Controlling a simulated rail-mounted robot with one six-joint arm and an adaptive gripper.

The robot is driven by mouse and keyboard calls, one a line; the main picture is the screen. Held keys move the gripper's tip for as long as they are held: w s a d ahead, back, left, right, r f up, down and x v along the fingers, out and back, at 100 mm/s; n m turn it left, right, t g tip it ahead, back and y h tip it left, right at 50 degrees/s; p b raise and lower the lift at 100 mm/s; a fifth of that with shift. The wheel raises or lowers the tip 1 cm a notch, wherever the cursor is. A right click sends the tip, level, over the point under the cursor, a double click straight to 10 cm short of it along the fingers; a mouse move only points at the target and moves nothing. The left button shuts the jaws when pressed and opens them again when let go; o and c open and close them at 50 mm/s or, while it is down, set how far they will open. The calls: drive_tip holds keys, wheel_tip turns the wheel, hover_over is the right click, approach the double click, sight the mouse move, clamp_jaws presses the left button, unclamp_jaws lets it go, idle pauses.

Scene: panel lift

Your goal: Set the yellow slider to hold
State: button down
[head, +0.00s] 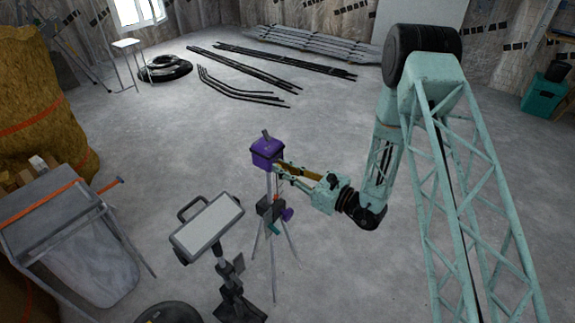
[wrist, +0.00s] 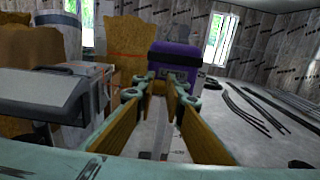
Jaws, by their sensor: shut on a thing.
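A purple box (head: 266,152) stands on a grey tripod near the middle of the head view; it also shows in the wrist view (wrist: 176,55), straight ahead. My gripper (head: 279,166) reaches it from the right, fingertips at the box's near side. In the wrist view my gripper's (wrist: 160,82) two long tan fingers converge on the box and are shut on a small part there. The yellow slider itself is hidden between the fingertips, and its position and any markings cannot be read.
A work lamp (head: 207,227) on a stand is in front of the tripod, to the left. A grey bin (head: 80,235) stands further left. Black pipes (head: 240,90) and a coil (head: 165,68) lie behind. The floor between is clear.

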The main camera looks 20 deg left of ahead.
drive_tip(key=shift+s+a, duration=0.1)
drive_tip(key=shift+s, duration=0.25)
drive_tip(key=c, duration=2.6)
unclamp_jaws()
drive_tip(key=shift+s+a, duration=0.1)
drive_tip(key=shift+c, duration=0.2)
drive_tip(key=v, duration=1.2)
